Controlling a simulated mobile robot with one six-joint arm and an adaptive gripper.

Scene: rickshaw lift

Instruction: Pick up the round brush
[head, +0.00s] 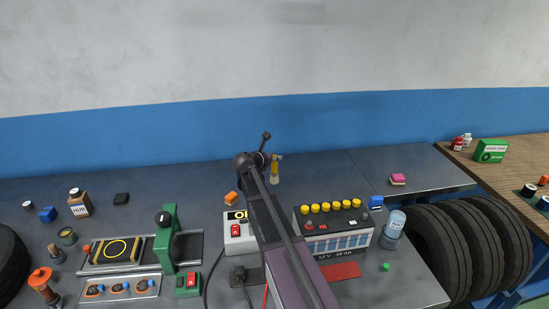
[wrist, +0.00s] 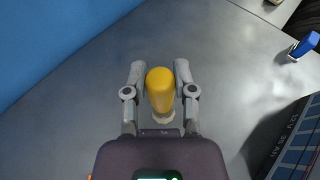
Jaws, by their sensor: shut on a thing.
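The round brush, with a yellow handle and a pale lower end, shows in the head view (head: 275,172) near the back of the grey workbench (head: 330,172), just right of my arm. In the wrist view the brush (wrist: 160,88) is between the two grey fingers of my gripper (wrist: 161,70), which are closed on its handle. The brush looks upright, handle up. I cannot tell whether its lower end touches the bench. My gripper in the head view (head: 268,158) is partly hidden behind my own arm.
A battery with yellow caps (head: 335,228) stands front right of the brush. An orange block (head: 231,198) and a grey switch box (head: 238,232) lie to the left. The blue wall (head: 130,140) is close behind.

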